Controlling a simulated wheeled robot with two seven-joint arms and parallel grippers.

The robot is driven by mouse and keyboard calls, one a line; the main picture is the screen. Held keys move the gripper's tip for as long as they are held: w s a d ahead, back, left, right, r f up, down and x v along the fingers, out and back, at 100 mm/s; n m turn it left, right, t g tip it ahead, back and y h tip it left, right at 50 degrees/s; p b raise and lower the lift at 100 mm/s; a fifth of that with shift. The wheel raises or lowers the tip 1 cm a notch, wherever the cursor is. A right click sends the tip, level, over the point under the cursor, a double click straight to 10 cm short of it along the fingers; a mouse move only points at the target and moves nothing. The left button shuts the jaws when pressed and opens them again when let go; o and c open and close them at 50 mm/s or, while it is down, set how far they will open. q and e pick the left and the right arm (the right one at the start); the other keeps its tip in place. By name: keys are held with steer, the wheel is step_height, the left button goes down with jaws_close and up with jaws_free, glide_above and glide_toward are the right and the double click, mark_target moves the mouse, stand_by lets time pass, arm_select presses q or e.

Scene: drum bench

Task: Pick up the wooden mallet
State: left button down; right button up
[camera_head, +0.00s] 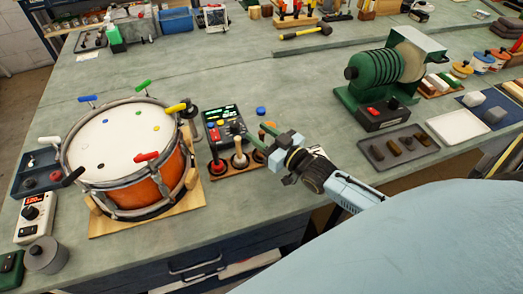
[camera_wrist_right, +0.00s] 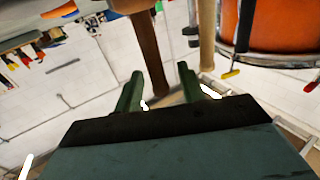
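A rack (camera_head: 247,170) beside the drum holds several upright tools. One has a pale wooden top (camera_head: 239,159) and looks like the wooden mallet; a red-topped one (camera_head: 216,165) and a brown-orange one (camera_head: 268,129) stand on either side. My right gripper (camera_head: 261,139) is at the rack's right side, green fingers pointing toward it. In the right wrist view its fingers (camera_wrist_right: 160,84) are apart. A brown handle (camera_wrist_right: 146,50) hangs ahead, its lower end near the gap; a pale handle (camera_wrist_right: 207,40) is right of it. Contact cannot be told. My left gripper is not in view.
An orange drum (camera_head: 135,170) with coloured handles stands left of the rack on a wooden board. A control box with a lit screen (camera_head: 222,115) is behind the rack. A green machine (camera_head: 380,85) and dark tray (camera_head: 402,148) are to the right.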

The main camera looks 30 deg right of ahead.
jaws_close()
stand_by(0.4)
